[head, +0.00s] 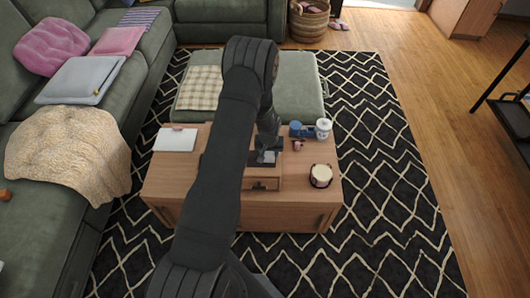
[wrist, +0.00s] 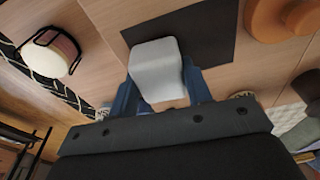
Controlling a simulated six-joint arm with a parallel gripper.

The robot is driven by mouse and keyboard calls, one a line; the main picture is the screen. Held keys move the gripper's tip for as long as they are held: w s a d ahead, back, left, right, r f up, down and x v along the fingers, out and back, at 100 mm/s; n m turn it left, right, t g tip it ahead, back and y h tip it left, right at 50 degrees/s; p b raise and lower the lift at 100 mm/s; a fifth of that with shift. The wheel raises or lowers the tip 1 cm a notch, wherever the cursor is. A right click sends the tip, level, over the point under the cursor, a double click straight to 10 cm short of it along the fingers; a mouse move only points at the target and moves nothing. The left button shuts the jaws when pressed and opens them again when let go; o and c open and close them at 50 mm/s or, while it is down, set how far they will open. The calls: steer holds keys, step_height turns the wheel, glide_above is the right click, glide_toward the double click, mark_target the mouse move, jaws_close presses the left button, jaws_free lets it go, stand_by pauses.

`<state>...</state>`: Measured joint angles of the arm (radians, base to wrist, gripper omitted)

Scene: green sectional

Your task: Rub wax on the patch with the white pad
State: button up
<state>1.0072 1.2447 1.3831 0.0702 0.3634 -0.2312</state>
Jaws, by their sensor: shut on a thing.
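My gripper (wrist: 160,88) is shut on the white pad (wrist: 156,66), a pale rounded block between its blue fingers. A flat dark patch (wrist: 207,32) lies on the wood surface just beyond the pad, and the pad overlaps its near left edge in the wrist view. I cannot tell whether the pad touches the surface. In the head view my gripper (head: 268,142) is over the wooden table (head: 165,190), and the dark patch (head: 263,158) shows partly below it. No wax is clearly identifiable.
A round cream tin (head: 321,175) with a dark band stands right of the gripper. Behind it are a white jar (head: 323,128), a blue item (head: 301,131) and a small pink item (head: 298,146). A white sheet (head: 175,140) lies at the left. A sofa (head: 150,60) borders the left.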

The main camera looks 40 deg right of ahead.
steer(key=shift+s+d+f, duration=0.15)
steer(key=shift+s+d, duration=0.65)
steer(key=shift+w+a+f, duration=0.2)
steer(key=shift+w+a, duration=1.7)
steer(key=shift+a, duration=0.15)
steer(key=shift+w+a+f, duration=0.15)
steer(key=shift+w+a, duration=1.75)
steer(key=shift+a, duration=0.1)
steer(key=shift+d+r, duration=0.1)
steer(key=shift+r, duration=3)
steer(key=shift+r, duration=0.1)
step_height(320, 180, up, 3)
steer(key=shift+f, duration=0.1)
steer(key=shift+w, duration=0.1)
